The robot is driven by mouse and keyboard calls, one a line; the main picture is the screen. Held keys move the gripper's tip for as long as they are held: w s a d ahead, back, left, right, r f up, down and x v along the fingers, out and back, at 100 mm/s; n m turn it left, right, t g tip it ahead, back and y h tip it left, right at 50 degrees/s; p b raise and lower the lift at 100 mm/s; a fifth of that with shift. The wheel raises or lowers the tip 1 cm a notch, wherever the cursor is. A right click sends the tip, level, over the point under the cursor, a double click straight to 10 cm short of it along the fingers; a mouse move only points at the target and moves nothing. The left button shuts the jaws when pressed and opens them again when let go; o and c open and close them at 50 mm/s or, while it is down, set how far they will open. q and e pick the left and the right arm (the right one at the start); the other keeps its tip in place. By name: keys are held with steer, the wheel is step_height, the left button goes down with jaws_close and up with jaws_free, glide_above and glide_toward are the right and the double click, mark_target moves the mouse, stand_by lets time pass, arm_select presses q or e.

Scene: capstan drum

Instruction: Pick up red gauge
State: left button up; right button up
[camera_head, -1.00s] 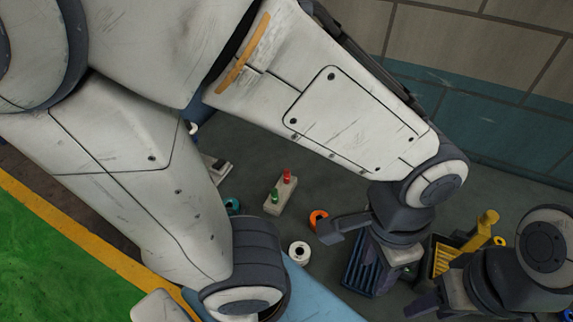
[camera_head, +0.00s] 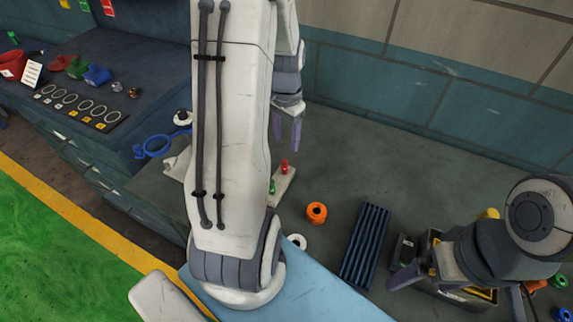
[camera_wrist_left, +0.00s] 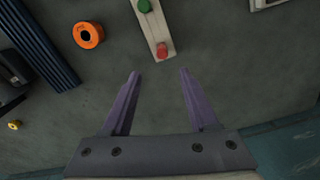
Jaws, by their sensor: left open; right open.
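The red gauge (camera_head: 284,166) is a small red piece standing on one end of a beige block (camera_head: 281,187) on the grey bench. A green piece (camera_head: 272,187) stands further along the same block. My left gripper (camera_head: 288,137) is open and empty, its fingers pointing down behind the block. In the left wrist view the red gauge (camera_wrist_left: 162,50) shows just beyond the gap between the open left fingertips (camera_wrist_left: 160,74), not between them. My right gripper (camera_head: 440,285) is open and empty at the lower right. My left arm hides part of the block in the head view.
A blue ring-shaped tool (camera_head: 158,146) is at left. The wall (camera_head: 375,80) rises behind; bare bench lies before it.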

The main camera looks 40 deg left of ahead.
mark_target(284, 161)
arm_select(q)
steer(key=f, duration=0.5)
steer(key=shift+s+a+f+p, duration=0.1)
steer(key=shift+a+f+p, duration=0.05)
steer(key=shift+a+p, duration=0.2)
steer(key=shift+d+f, duration=0.1)
steer(key=shift+f, duration=0.5)
step_height(284, 161, down, 4)
steer(key=shift+f+p, duration=0.1)
steer(key=shift+p, duration=0.6)
jaws_close()
